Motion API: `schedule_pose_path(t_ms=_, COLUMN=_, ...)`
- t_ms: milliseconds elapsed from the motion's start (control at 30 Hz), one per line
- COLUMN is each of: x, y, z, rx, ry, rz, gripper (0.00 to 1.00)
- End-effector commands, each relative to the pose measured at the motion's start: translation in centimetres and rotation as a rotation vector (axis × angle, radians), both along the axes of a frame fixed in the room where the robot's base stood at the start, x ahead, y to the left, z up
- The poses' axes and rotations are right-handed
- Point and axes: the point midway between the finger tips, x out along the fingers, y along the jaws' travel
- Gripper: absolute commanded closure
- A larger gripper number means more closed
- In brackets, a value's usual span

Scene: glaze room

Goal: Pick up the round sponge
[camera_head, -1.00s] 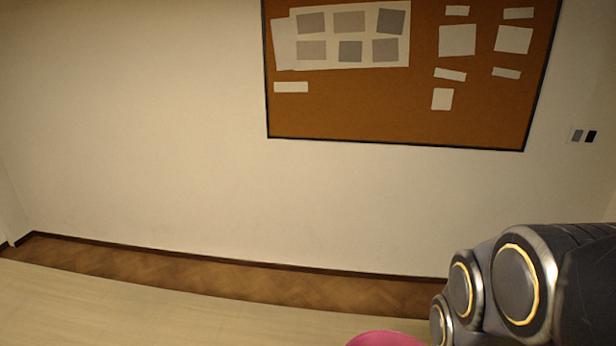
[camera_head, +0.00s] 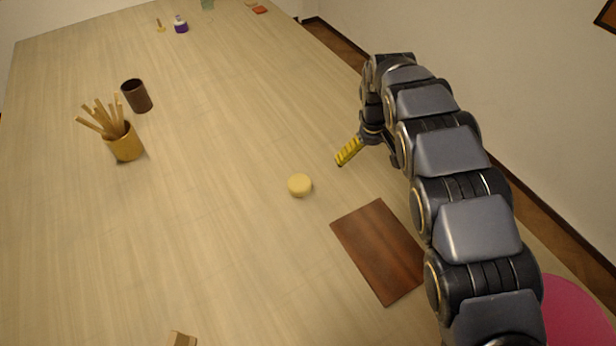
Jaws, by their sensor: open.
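The round sponge (camera_head: 300,185) is a small pale yellow disc lying flat on the wooden table, near the middle of the view. My gripper (camera_head: 347,152) has yellow and black fingers and hangs from my dark grey arm, up and to the right of the sponge. It is open and apart from the sponge, with nothing seen in it. The far finger is partly hidden, and the gap between the fingers is hard to make out from here.
A dark brown board (camera_head: 378,250) lies below right of the sponge. A yellow cup (camera_head: 124,146) of wooden sticks and a dark brown cup (camera_head: 137,96) stand at left. A purple-and-white bottle (camera_head: 181,25) is far off. The table left of the sponge is clear.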

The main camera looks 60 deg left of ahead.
Motion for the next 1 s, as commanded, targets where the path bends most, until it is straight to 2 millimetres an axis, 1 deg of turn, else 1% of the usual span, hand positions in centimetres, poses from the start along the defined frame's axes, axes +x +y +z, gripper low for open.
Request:
schedule_pose_path(t_ms=33, x=-2.3, y=2.5, z=-1.9, rx=0.015, ry=0.021, rz=0.068, gripper=0.00)
schedule_pose_path(t_ms=100, x=-5.0, y=5.1, z=-3.5, rx=0.040, ry=0.041, rz=0.143, gripper=0.00)
schedule_pose_path(t_ms=200, x=-8.2, y=7.7, z=-5.1, rx=0.070, ry=0.066, rz=0.219, gripper=0.00)
schedule_pose_path(t_ms=300, x=-10.0, y=9.0, z=-6.0, rx=0.085, ry=0.083, rz=0.259, gripper=0.00)
schedule_pose_path(t_ms=433, x=-10.9, y=9.6, z=-6.9, rx=0.093, ry=0.089, rz=0.277, gripper=0.00)
schedule_pose_path(t_ms=600, x=-10.9, y=9.7, z=-8.8, rx=0.091, ry=0.091, rz=0.275, gripper=0.00)
schedule_pose_path(t_ms=767, x=-11.2, y=9.8, z=-9.9, rx=0.091, ry=0.088, rz=0.276, gripper=0.00)
schedule_pose_path(t_ms=900, x=-11.7, y=9.7, z=-12.2, rx=0.089, ry=0.091, rz=0.275, gripper=0.00)
schedule_pose_path(t_ms=1000, x=-11.7, y=10.0, z=-13.4, rx=0.092, ry=0.090, rz=0.274, gripper=0.00)
